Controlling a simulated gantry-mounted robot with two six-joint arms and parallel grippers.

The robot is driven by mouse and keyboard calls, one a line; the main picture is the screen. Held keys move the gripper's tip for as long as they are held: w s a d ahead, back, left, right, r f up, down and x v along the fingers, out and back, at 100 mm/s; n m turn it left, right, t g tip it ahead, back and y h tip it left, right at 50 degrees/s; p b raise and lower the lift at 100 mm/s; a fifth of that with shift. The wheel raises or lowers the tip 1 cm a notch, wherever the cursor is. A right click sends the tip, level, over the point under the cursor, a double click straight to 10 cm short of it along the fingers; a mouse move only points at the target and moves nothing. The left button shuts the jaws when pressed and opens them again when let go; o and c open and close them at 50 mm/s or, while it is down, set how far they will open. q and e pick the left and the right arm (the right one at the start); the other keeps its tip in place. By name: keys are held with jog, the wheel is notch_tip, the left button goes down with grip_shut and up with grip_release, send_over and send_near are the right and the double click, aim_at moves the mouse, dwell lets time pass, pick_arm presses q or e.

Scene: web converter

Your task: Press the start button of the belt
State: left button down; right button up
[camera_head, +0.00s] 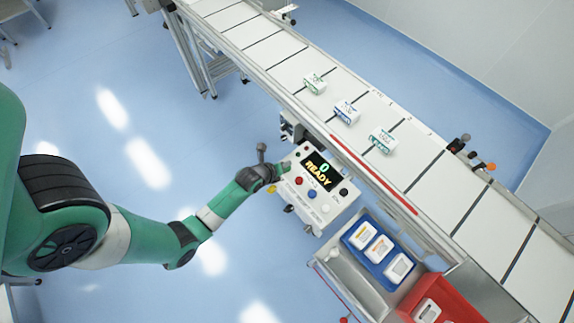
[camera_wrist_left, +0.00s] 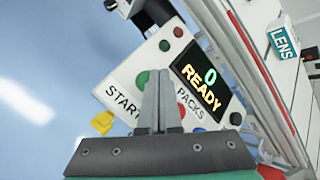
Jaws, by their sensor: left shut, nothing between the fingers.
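The control panel (camera_head: 328,205) stands beside the belt, with a dark display (camera_head: 321,169) reading "0 READY". In the left wrist view, a green button (camera_wrist_left: 142,78) sits by the START label (camera_wrist_left: 124,103). My left gripper (camera_head: 278,172) is at the panel's left edge. In the left wrist view my left gripper (camera_wrist_left: 160,76) is shut and empty, its fingertips overlapping the panel just right of the green button. I cannot tell whether they touch it. A red button (camera_wrist_left: 181,110) is partly beside the fingers. The right gripper is not in view.
The belt (camera_head: 270,52) runs diagonally behind the panel and carries three labelled boxes (camera_head: 346,112). A red strip (camera_head: 372,172) lines its near side. A blue tray (camera_head: 383,275) with white packs and a red bin (camera_head: 463,297) stand right of the panel. The floor at left is open.

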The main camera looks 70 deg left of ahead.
pick_arm(q)
jog(key=shift+f, duration=0.1)
dwell(0.7)
jog(key=shift+f, duration=0.35)
